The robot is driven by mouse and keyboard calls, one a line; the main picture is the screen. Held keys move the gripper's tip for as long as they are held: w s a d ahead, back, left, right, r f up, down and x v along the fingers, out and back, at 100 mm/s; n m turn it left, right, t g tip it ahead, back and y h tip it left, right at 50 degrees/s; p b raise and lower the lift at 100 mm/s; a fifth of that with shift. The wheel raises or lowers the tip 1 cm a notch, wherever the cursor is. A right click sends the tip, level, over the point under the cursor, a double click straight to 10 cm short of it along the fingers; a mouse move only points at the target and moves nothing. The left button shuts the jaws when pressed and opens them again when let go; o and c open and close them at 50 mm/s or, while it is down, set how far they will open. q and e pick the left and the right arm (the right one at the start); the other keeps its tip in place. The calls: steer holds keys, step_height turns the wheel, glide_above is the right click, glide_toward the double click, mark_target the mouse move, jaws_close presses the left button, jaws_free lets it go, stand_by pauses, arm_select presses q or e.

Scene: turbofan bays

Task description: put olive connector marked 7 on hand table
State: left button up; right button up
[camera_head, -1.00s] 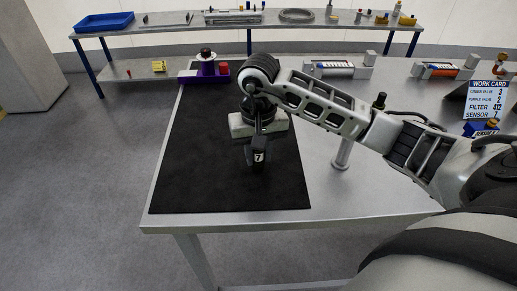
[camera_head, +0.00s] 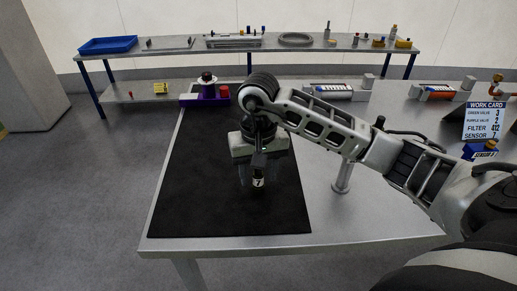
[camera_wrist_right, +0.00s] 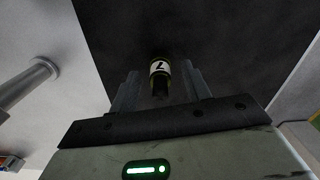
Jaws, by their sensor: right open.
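The olive connector marked 7 (camera_head: 258,182) is on the black mat at the front of the near table, with its white label facing me. It shows with its label in the right wrist view (camera_wrist_right: 160,69). My right gripper (camera_head: 258,165) is over the mat, pointing down, with the connector just below it in the head view. In the right wrist view the two fingers (camera_wrist_right: 160,84) are apart, one on each side of the connector, with gaps between. My left gripper is not in view.
The black mat (camera_head: 200,200) is otherwise clear. A purple block (camera_head: 207,92) stands at its back edge. A metal post (camera_head: 342,178) stands right of the mat. A work card (camera_head: 484,120) and a blue sensor block (camera_head: 478,151) are at the right. A shelf table (camera_head: 180,52) stands behind.

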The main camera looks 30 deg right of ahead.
step_height(320, 180, up, 10)
steer(key=shift+r, duration=0.25)
stand_by(0.6)
